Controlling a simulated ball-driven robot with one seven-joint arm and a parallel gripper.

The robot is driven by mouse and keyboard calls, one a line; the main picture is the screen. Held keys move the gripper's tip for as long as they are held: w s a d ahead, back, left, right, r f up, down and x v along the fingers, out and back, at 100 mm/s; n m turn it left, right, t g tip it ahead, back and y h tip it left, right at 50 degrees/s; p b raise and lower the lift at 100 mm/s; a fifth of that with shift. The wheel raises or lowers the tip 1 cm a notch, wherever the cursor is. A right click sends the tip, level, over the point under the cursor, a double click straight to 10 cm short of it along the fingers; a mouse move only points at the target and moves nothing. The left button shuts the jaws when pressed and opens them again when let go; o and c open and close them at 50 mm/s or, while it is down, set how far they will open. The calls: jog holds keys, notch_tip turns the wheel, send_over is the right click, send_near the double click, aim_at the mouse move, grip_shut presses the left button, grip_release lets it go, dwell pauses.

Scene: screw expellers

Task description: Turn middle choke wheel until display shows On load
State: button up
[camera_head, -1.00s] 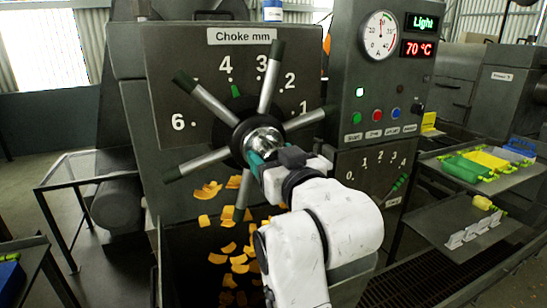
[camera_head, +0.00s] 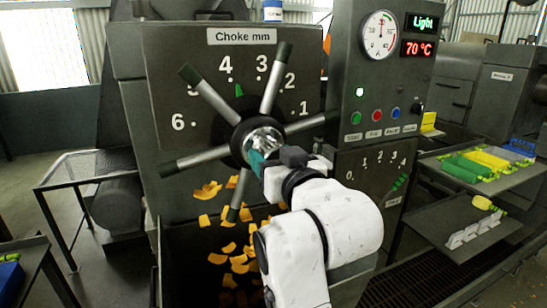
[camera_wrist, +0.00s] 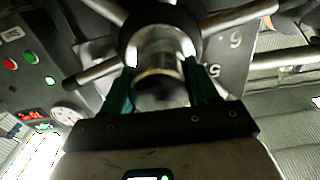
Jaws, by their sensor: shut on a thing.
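A small green pointer (camera_head: 239,90) is near the 4. My gripper (camera_head: 262,155) is shut on the shiny metal hub of the wheel; in the wrist view its green fingers lie on both sides of the hub (camera_wrist: 160,80). The display (camera_head: 421,23) reads "Light" in green. Below it, a red display (camera_head: 416,48) reads 70 °C.
A round gauge (camera_head: 380,36) and several coloured buttons (camera_head: 378,115) are on the panel to the right. A smaller 0-to-4 scale (camera_head: 377,160) is below them. Orange flakes (camera_head: 207,191) hang below the wheel. Shelves with green and yellow items (camera_head: 470,168) stand at the right.

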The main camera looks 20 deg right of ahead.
jog(key=shift+m, duration=2.4)
jog(key=o, duration=1.5)
jog(key=s+b, duration=0.1)
jog(key=s, duration=0.9)
jog(key=shift+s, duration=0.4)
